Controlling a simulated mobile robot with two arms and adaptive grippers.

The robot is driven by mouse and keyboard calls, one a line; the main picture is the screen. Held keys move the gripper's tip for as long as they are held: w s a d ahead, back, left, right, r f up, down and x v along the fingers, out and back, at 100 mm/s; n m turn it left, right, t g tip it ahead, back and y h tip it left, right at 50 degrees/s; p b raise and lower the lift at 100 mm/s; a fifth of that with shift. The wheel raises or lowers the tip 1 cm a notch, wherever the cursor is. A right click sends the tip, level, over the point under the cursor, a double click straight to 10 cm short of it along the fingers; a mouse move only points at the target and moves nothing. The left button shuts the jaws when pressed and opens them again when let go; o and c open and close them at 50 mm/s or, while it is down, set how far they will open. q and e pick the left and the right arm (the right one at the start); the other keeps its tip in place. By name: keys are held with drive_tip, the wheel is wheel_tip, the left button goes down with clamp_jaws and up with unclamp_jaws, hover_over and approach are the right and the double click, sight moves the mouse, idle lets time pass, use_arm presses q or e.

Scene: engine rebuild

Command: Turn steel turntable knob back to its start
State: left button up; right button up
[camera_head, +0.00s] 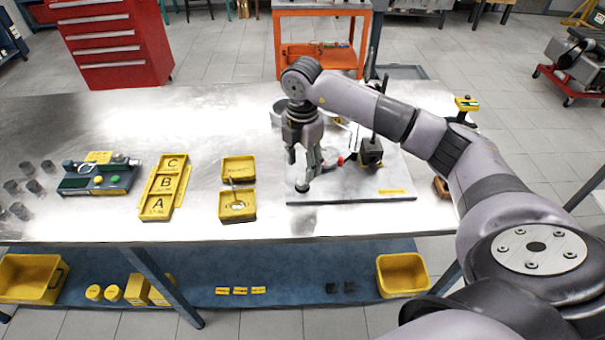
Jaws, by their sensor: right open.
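A light grey square plate (345,192) lies on the steel workbench, right of centre. A small dark knob (302,186) stands near its front left corner. A round steel part (277,113), perhaps the turntable, shows partly behind my right arm at the back left of the plate. My right gripper (305,165) points down over the left part of the plate, open, its fingers just above the dark knob. I cannot tell whether they touch it. My left gripper is out of view.
A dark upright fixture (370,150) with a tall post and a red piece stand right of my gripper. Yellow trays (238,204), an A-B-C tray (164,187) and a green-topped fixture (98,178) lie to the left. The bench between them is clear.

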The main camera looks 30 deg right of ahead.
sight(302, 180)
wheel_tip(302, 180, up, 7)
drive_tip(key=shift+f, duration=0.15)
idle(0.6)
